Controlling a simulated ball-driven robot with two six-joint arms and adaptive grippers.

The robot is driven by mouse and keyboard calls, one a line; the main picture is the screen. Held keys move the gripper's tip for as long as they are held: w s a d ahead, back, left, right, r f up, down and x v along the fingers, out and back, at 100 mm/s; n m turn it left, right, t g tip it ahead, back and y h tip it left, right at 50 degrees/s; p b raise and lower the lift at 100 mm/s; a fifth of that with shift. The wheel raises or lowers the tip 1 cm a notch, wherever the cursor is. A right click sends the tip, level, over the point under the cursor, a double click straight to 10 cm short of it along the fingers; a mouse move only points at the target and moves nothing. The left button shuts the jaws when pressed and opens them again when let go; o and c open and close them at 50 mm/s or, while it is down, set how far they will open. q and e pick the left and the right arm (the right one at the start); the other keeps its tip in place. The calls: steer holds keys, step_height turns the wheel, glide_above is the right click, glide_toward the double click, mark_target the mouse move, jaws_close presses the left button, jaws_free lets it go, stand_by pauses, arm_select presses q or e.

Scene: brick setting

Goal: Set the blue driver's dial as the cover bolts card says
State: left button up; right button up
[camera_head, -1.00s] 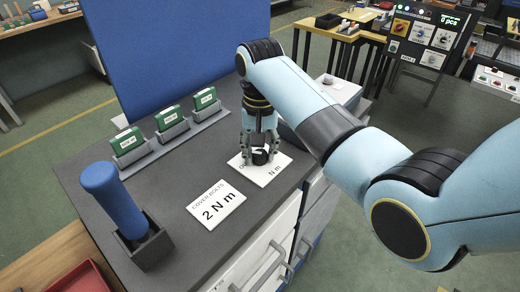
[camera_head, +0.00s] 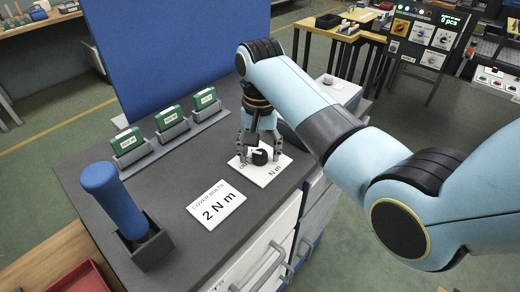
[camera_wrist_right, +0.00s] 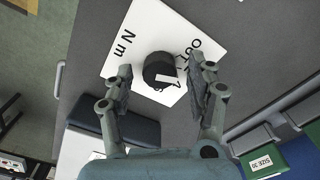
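The blue driver (camera_head: 115,200) stands upright in a dark square holder (camera_head: 150,244) at the left of the bench. Its dial cannot be made out. The cover bolts card (camera_head: 216,204) lies flat on the bench and reads "2 N m". My right gripper (camera_head: 262,148) is over a second white card (camera_head: 272,177), whose text is partly hidden; "N m" shows. A black round piece (camera_head: 260,157) sits on that card. In the right wrist view my right gripper (camera_wrist_right: 163,74) is open, its fingers apart on both sides of the black piece (camera_wrist_right: 160,71). My left gripper is not in view.
Several green boxes (camera_head: 170,118) stand in grey holders along the back of the bench, before a blue panel (camera_head: 180,50). A red tray (camera_head: 82,279) is at the lower left. The bench between driver and boxes is clear.

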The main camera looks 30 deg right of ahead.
mark_target(260, 153)
steer(key=shift+r, duration=0.1)
step_height(260, 153, up, 7)
steer(key=shift+r, duration=0.15)
stand_by(0.4)
